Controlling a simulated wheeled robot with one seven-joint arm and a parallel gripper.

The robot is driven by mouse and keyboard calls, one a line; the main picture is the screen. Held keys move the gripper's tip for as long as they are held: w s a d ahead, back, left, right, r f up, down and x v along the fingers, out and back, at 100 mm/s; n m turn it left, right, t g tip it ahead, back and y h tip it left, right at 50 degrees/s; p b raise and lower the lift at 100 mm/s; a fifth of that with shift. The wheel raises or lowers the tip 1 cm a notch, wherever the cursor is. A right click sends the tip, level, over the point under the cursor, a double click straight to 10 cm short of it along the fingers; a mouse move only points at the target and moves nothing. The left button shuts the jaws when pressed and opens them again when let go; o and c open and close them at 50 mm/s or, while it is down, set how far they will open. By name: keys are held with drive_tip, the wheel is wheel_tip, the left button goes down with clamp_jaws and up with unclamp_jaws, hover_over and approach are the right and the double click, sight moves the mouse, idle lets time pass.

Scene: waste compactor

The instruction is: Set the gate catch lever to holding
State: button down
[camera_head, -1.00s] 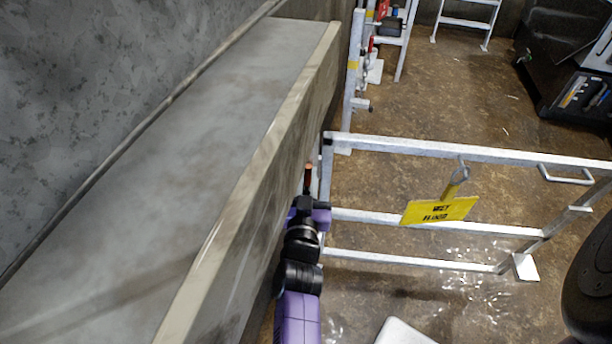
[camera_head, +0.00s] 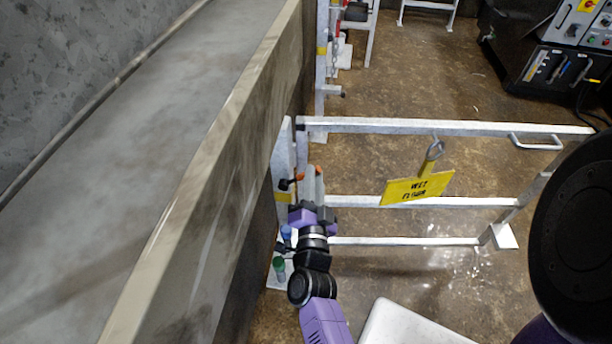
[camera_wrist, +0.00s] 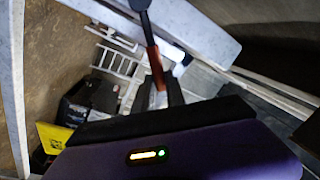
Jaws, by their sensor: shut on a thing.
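The gate catch lever shows in the wrist view as a dark bar with a red-orange grip (camera_wrist: 154,62). It runs down from the top edge to between my fingers. In the head view, a small orange part (camera_head: 298,177) shows at my fingertips beside the white post. My gripper (camera_head: 309,184) is shut on the lever's grip; its fingers also show in the wrist view (camera_wrist: 158,95).
A long grey wall-like ledge (camera_head: 190,170) runs close along my arm's left side. A white post (camera_head: 282,160) stands between it and my gripper. A green-capped item (camera_head: 279,265) is low beside my arm. A black machine (camera_head: 545,65) stands at the back right. Floor beyond the gate is open.

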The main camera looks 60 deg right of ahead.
drive_tip(key=shift+s+d+f+m+g+b, duration=0.15)
drive_tip(key=shift+s+f+m+b, duration=0.2)
drive_tip(key=shift+m, duration=0.2)
drive_tip(key=shift+s+f+m+g+b, duration=0.2)
drive_tip(key=shift+f+m, duration=0.2)
drive_tip(key=shift+m, duration=0.15)
drive_tip(key=c, duration=1.4)
unclamp_jaws()
drive_tip(key=shift+h, duration=0.3)
drive_tip(key=shift+v, duration=3.9)
